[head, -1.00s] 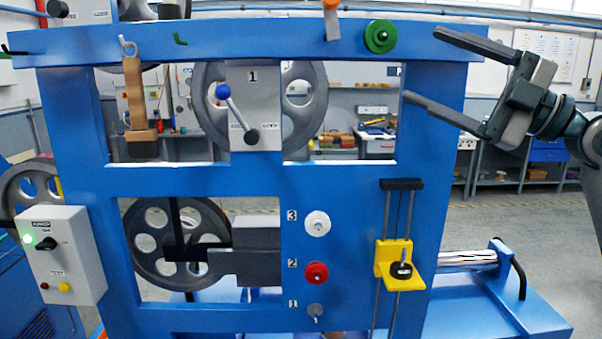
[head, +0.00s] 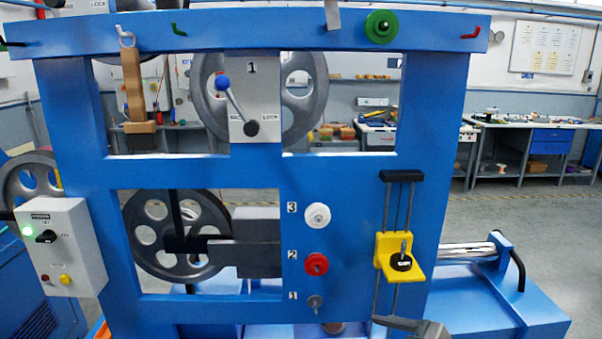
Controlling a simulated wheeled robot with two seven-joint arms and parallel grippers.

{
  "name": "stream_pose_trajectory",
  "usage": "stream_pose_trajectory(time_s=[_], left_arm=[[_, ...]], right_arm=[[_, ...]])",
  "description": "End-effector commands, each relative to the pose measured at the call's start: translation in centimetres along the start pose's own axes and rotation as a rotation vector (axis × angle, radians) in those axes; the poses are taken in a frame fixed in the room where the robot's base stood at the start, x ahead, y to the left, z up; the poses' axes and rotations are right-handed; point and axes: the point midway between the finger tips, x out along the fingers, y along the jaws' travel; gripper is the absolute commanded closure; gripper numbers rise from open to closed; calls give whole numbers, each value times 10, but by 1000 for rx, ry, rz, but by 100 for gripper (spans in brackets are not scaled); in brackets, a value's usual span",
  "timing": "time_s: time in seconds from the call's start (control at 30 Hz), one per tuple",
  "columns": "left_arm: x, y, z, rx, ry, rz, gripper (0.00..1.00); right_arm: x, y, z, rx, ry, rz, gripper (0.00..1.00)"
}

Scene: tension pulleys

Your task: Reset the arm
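A grey piece of my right gripper (head: 410,325) shows at the bottom edge, in front of the lower frame. Most of it is cut off, so its opening cannot be judged. My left gripper is out of view. A blue-knobbed lever (head: 235,107) sits on the plate marked 1. A green disc (head: 382,27) hangs on the top beam. A white disc (head: 317,215), a red disc (head: 316,264) and a bare grey peg (head: 315,302) sit beside labels 3, 2 and 1. A yellow bracket (head: 388,258) is on the vertical rods.
The blue frame (head: 350,175) fills the middle. A wooden-handled tool (head: 133,90) hangs at upper left, and a red hook (head: 471,32) is bare at upper right. A control box (head: 66,245) is at left. The floor at right (head: 530,225) is clear.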

Motion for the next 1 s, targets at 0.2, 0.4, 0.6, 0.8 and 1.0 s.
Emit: stream_pose_trajectory(time_s=[0.2,0.4,0.6,0.8,1.0], left_arm=[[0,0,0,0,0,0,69],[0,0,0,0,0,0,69],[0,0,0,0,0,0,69],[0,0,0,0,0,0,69],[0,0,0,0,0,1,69]], right_arm=[[-11,-83,91,225,-225,6,24],[-46,-155,162,430,-442,52,24],[-88,-208,207,585,-618,114,24],[-120,-241,231,681,-733,163,24],[-149,-267,247,753,-826,208,24]])
